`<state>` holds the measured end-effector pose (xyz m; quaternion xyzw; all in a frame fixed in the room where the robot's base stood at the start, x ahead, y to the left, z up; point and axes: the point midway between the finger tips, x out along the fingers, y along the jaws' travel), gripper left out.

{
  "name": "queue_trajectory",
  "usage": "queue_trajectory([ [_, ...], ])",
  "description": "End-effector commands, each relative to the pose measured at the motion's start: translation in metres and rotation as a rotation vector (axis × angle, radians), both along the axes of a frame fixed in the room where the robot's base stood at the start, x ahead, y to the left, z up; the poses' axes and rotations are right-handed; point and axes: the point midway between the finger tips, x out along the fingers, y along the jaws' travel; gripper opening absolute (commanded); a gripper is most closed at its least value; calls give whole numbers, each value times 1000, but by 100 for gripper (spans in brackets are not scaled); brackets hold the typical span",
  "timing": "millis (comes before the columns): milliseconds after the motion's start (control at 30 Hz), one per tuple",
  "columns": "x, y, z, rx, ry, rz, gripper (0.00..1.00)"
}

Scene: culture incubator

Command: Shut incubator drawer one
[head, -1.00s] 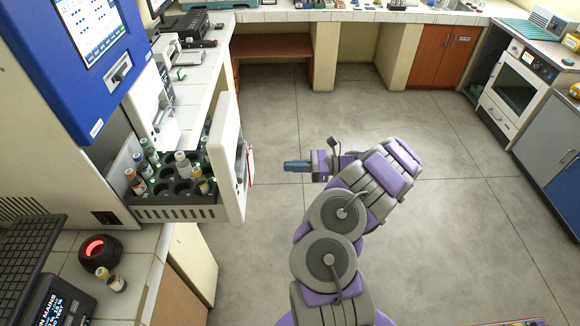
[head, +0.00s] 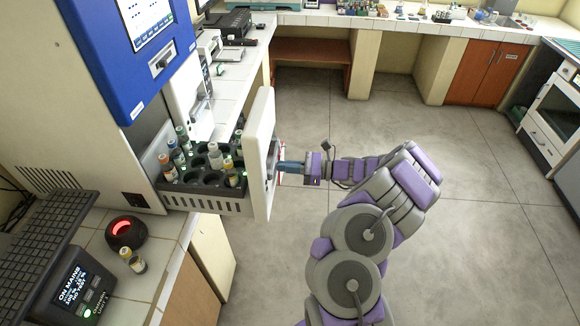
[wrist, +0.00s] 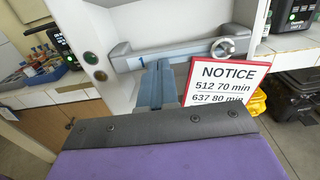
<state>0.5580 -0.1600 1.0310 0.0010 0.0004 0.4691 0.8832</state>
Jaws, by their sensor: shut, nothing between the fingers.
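The incubator drawer (head: 207,203) is pulled out and holds several capped vials in a black rack. Its white front panel (head: 261,135) stands upright, clear of the blue and white incubator (head: 105,110). My gripper (head: 281,167) is shut and empty, pointing at the outer face of that panel. A round metal knob (wrist: 223,48) is at the handle's right end.
A red-edged notice (wrist: 225,82) is right of the fingers. A glowing red round device (head: 125,233), a loose vial (head: 133,261) and a keyboard (head: 38,245) are on the left counter. The floor (head: 300,120) around my arm is open.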

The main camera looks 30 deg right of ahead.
Motion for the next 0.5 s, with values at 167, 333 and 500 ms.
queue_trajectory([
  [167, 3, 4, 0, 2, -1, 2, 0],
  [333, 18, 26, 1, 4, -3, 6, 0],
  [500, 27, 38, 0, 0, -1, 0, 0],
])
